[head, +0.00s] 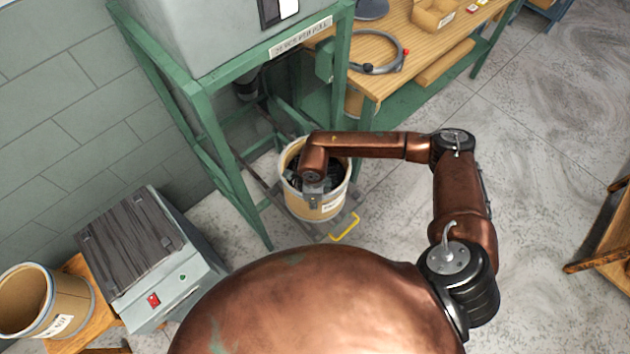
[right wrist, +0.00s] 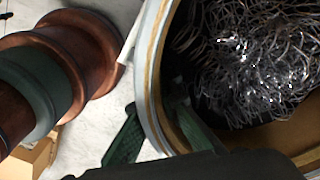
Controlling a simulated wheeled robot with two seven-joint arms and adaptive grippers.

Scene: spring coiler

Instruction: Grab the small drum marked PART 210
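A small tan drum (head: 315,205) with a pale rim and a white label stands low beside the green machine frame; its label is too small to read. My right gripper (head: 316,188) is at its rim, partly hidden by my copper arm. In the right wrist view, one green finger (right wrist: 126,140) is outside the drum wall (right wrist: 151,75) and the other is inside it. Whether they press on the wall is unclear. Shiny coiled springs (right wrist: 240,60) fill the drum. My left gripper is not in view.
The green frame (head: 205,110) rises close to the drum's left and back. Another labelled drum (head: 85,300) stands at lower left beside a grey box (head: 190,275). A wooden bench (head: 425,50) stands behind.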

